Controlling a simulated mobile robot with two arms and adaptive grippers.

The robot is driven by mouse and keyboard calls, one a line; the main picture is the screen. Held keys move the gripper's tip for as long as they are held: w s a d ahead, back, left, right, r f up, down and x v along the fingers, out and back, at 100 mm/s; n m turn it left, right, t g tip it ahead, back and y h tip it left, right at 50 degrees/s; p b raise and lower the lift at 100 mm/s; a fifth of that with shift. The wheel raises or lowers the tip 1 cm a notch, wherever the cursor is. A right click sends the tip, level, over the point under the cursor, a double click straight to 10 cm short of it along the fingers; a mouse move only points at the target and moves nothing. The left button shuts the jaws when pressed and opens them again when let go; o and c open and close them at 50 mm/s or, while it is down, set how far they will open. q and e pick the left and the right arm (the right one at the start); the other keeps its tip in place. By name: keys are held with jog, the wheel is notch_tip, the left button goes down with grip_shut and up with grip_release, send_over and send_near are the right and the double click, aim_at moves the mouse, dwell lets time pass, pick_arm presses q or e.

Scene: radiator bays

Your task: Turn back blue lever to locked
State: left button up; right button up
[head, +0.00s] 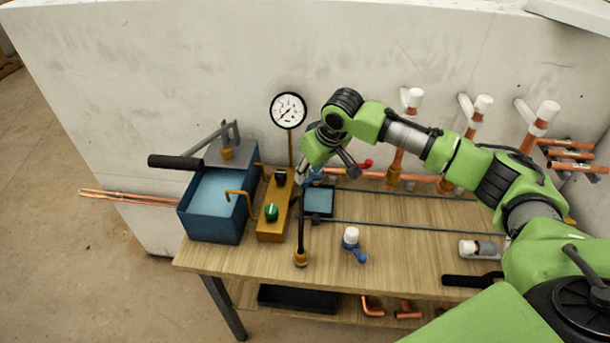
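A blue lever-like piece with a white cap (352,244) lies on the front middle of the wooden bench, apart from my gripper. A small light-blue part (314,174) shows by my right gripper's fingers; I cannot tell whether it is a lever or its position. My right gripper (326,174) reaches in from the right and points down over the back of the bench, near the blue square tray. Its fingers look spread apart, and I see nothing held between them. Its wrist hides part of the area behind. My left gripper is not in view.
A blue water tank (213,205) with a black-handled press stands at the left. Beside it are a brass block (273,215) with a green knob, a pressure gauge (288,110) and an upright dark rod (301,235). Copper pipes with white-capped valves (482,104) line the wall.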

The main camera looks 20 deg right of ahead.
aim_at(305, 181)
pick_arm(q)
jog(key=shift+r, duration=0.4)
pick_arm(e)
jog(key=shift+x, duration=2.25)
jog(key=shift+c, duration=0.3)
grip_shut()
jog(key=shift+w+d, duration=0.1)
